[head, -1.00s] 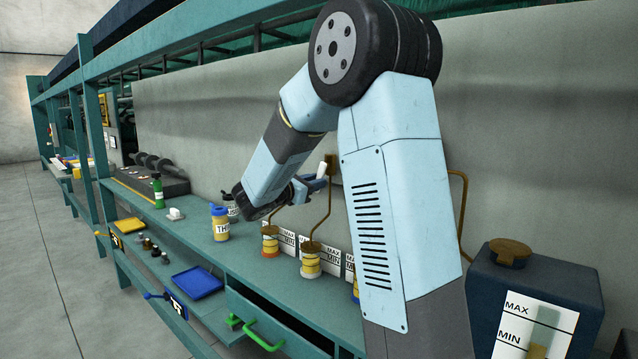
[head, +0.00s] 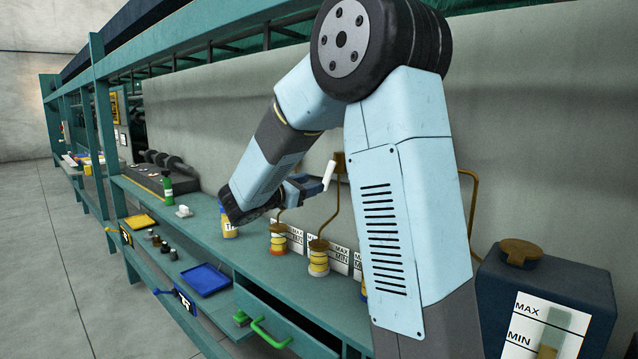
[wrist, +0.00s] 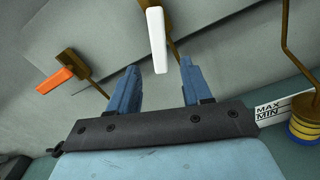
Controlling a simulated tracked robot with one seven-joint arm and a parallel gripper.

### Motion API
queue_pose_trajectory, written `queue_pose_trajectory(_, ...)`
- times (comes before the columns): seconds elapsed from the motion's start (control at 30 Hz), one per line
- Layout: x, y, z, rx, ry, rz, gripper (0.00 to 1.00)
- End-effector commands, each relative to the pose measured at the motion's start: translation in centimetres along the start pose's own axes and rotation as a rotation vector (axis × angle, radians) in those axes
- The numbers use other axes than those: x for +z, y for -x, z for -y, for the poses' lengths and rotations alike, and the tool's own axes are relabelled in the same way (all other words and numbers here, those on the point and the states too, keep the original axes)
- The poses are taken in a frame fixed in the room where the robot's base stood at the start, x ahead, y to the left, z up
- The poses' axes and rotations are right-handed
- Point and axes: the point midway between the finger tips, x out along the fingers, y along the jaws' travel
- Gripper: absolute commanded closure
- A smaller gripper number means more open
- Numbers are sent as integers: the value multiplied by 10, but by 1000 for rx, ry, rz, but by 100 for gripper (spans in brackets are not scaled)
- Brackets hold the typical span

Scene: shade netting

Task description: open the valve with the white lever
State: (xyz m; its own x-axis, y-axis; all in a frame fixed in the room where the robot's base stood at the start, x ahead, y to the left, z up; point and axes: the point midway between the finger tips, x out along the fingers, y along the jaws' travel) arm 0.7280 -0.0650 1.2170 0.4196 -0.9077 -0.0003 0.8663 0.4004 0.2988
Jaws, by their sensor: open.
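The white lever (head: 328,176) sits on a brown valve and pipe (head: 338,166) by the grey wall. In the wrist view the white lever (wrist: 158,42) points down, its free end between the fingertips in the picture. My gripper (wrist: 159,68) is open, with one blue finger on either side of that end. I see no contact, and cannot tell how deep the lever reaches between the fingers. In the head view my gripper (head: 308,187) is just left of the lever, partly behind my wrist.
An orange lever (wrist: 55,80) on another brown valve is to the left in the wrist view. Yellow-banded jars (head: 319,258) stand under the pipes on the green bench. A blue-capped bottle (head: 228,222) is partly behind my wrist. A dark tank (head: 540,290) stands at right.

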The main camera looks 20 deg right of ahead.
Motion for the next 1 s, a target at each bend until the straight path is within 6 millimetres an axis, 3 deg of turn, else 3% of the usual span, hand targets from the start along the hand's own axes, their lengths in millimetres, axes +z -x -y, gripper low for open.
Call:
queue_pose_trajectory(0.2,-1,44,-2,4,1,-1,51)
queue_pose_trajectory(0.4,-2,71,-2,3,1,-1,51)
queue_pose_trajectory(0.6,-2,81,-2,1,1,0,51)
queue_pose_trajectory(1.0,-2,81,-2,1,0,0,51)
